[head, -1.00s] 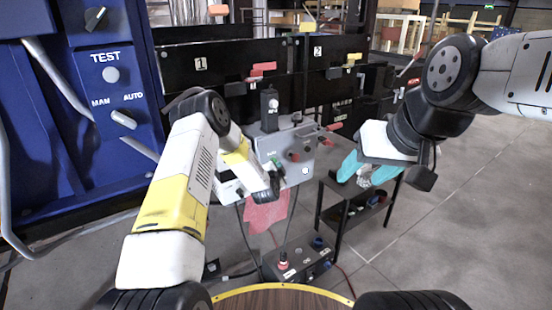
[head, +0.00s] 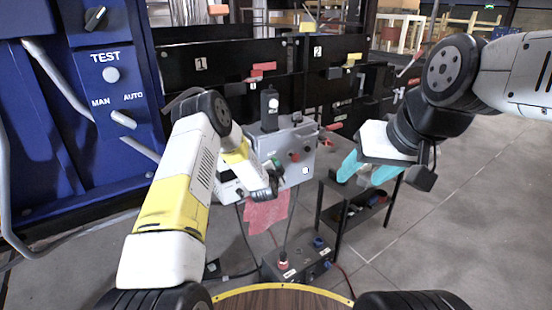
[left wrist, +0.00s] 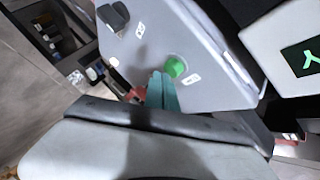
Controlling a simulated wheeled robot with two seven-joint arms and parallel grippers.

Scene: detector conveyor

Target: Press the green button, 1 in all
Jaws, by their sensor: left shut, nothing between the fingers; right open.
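The green button (left wrist: 174,67) sits on the face of a grey control box in the left wrist view, near its edge. In the head view a bit of green (head: 276,161) shows on the grey control box (head: 305,150), just above my left gripper. My left gripper (left wrist: 163,88) is shut and empty. Its teal fingertips lie right beside the button in the left wrist view; I cannot tell whether they touch it. My right gripper (head: 367,170) is open and empty, to the right of the box in the head view.
A red knob (head: 294,157) is on the same box face. A red cloth (head: 266,211) hangs below the box. A black shelf cart (head: 345,212) stands to the right. A blue panel (head: 105,100) fills the left. Open floor lies at the right.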

